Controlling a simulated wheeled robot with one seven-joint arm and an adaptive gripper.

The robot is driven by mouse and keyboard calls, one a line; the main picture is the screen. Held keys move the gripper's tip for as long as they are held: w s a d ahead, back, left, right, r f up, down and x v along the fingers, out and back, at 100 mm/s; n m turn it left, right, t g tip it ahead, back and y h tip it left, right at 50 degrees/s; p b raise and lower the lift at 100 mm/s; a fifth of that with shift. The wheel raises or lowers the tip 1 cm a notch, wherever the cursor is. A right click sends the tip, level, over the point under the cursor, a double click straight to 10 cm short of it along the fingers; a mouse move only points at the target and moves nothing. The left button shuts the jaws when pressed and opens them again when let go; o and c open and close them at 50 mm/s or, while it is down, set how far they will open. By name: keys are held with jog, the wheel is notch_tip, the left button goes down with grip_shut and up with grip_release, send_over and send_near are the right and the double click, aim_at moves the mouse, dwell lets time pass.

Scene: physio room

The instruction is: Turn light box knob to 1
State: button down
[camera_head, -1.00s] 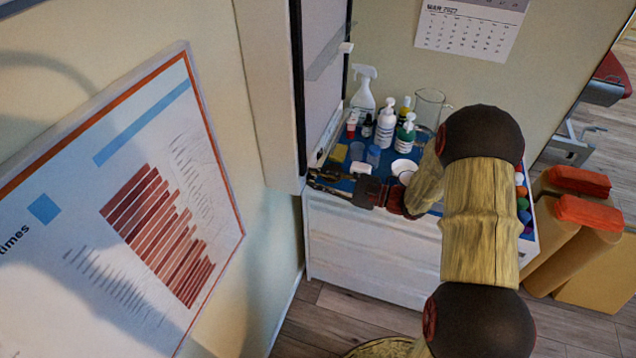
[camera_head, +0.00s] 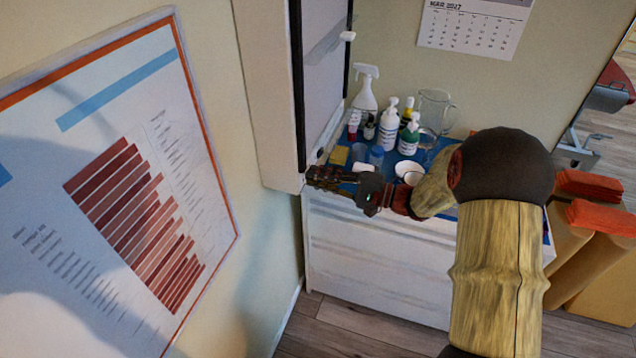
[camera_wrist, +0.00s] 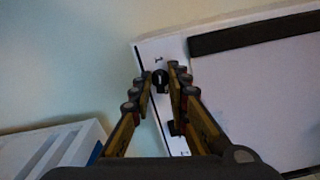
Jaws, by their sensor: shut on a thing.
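The light box (camera_head: 325,75) is a white wall panel with dark edges; it also fills the right of the wrist view (camera_wrist: 255,90). Its small black knob (camera_wrist: 160,80) sits on the white edge strip, between my fingertips. A small dark mark shows on the strip just beyond the knob, and another mark lies nearer the strip's other end. My gripper (camera_wrist: 160,74) is shut on the knob, with one finger on each side. In the head view my gripper (camera_head: 314,176) is at the light box's lower corner, and the knob is hidden there.
Below is a white cabinet (camera_head: 365,255) with a blue top holding spray and pump bottles (camera_head: 388,125), a glass jug (camera_head: 434,108) and cups. A framed chart (camera_head: 135,200) hangs on the left wall. A second dark part (camera_wrist: 175,128) is on the strip.

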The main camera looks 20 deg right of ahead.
dwell(0.4)
jog(key=c, duration=1.9)
grip_release()
jog(key=v, duration=1.2)
